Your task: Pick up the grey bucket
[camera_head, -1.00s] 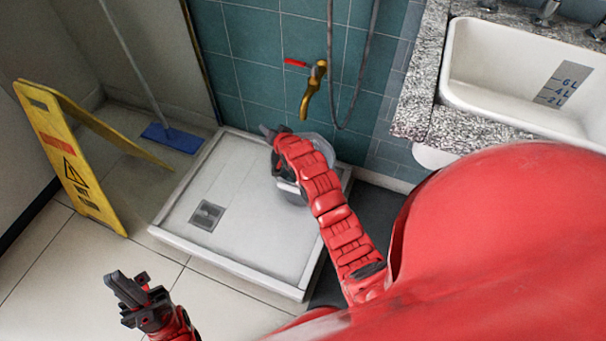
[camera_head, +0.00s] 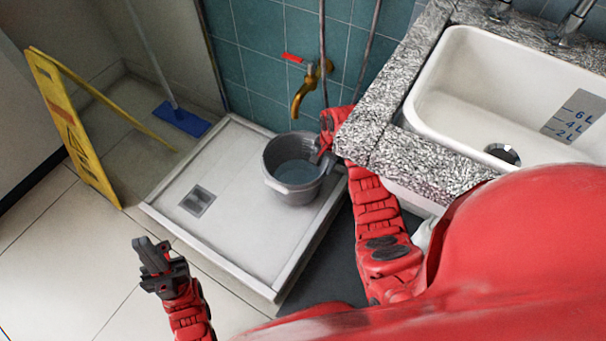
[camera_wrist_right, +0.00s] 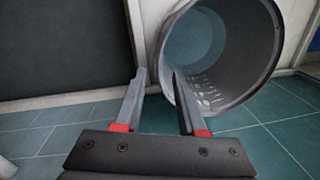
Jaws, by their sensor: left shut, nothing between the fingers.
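The grey bucket (camera_head: 292,182) stands upright in the shower tray below the brass tap, with bluish water visible inside. My right gripper (camera_head: 320,157) is at the bucket's right rim in the head view, its tips partly hidden there. In the right wrist view, my right gripper (camera_wrist_right: 159,78) is open with a gap between its fingers. The bucket (camera_wrist_right: 250,85) shows there at the upper right, its rim by the right finger; I cannot tell if they touch. My left gripper (camera_head: 148,245) is shut and empty, above the floor at lower left.
The white shower tray (camera_head: 235,240) has a raised edge. A brass tap with a red handle (camera_head: 306,88) is above the bucket. A granite counter (camera_head: 375,135) with a white sink (camera_head: 440,105) overhangs my right arm. A yellow sign (camera_head: 75,140) and blue mop (camera_head: 182,119) are left.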

